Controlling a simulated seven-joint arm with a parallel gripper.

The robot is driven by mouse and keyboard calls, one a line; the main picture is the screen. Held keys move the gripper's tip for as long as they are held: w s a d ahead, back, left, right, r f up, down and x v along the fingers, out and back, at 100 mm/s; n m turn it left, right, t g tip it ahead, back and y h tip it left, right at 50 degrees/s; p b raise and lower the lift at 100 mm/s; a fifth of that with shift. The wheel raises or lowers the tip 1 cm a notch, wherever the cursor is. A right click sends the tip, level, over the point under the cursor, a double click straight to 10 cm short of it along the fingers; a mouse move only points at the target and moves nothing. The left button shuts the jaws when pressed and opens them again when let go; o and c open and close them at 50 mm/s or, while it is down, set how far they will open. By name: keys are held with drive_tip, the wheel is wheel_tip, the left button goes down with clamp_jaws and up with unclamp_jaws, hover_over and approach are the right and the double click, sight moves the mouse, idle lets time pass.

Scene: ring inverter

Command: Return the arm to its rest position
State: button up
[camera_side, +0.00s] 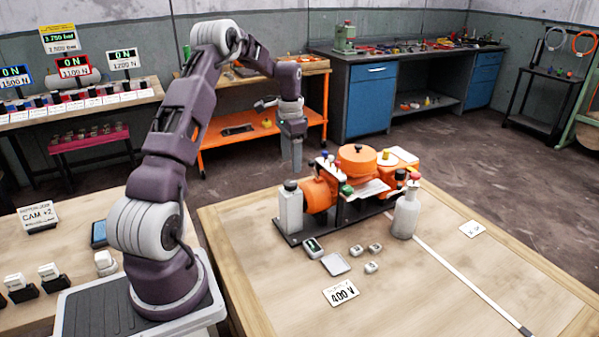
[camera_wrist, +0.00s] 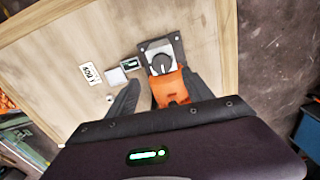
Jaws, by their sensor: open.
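My arm (camera_side: 180,130) is bent up and over, its wrist hanging above the far left side of the wooden table. My gripper (camera_side: 291,162) points down, just behind and above the orange machine (camera_side: 358,160). In the wrist view my gripper (camera_wrist: 160,95) is open, its two dark fingers apart. The orange machine (camera_wrist: 168,90) shows between and beyond them, with a round dark part on a grey plate. Nothing is seen held between the fingers. In the side view the fingertips look apart from the machine, but the exact gap cannot be told.
An orange workbench (camera_side: 255,140) stands behind my gripper. A bench with labelled displays (camera_side: 75,75) stands left. Air above the table's right is clear.

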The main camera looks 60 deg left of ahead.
drive_tip(key=s+d+r+t+y, duration=0.1)
drive_tip(key=s+d+r, duration=0.2)
drive_tip(key=d+r, duration=0.7)
drive_tip(key=s+d+r+t+y, duration=0.1)
drive_tip(key=s+d+r+t, duration=0.1)
drive_tip(key=d+r, duration=0.8)
drive_tip(key=s+d+f+t+h, duration=0.2)
drive_tip(key=s+d+t, duration=0.1)
drive_tip(key=s+d, duration=1.35)
drive_tip(key=w+a+r+n+g+h, duration=0.1)
drive_tip(key=w+a+n+g, duration=0.1)
drive_tip(key=w+a+n, duration=0.5)
drive_tip(key=n+g+y, duration=0.1)
drive_tip(key=n+g, duration=0.3)
drive_tip(key=n, duration=2.5)
hover_over(290, 182)
wheel_tip(290, 182, down, 20)
drive_tip(key=shift+d+f, duration=0.1)
drive_tip(key=shift+f, duration=0.1)
wheel_tip(290, 182, down, 6)
drive_tip(key=shift+r, duration=0.1)
drive_tip(key=shift+f, duration=0.3)
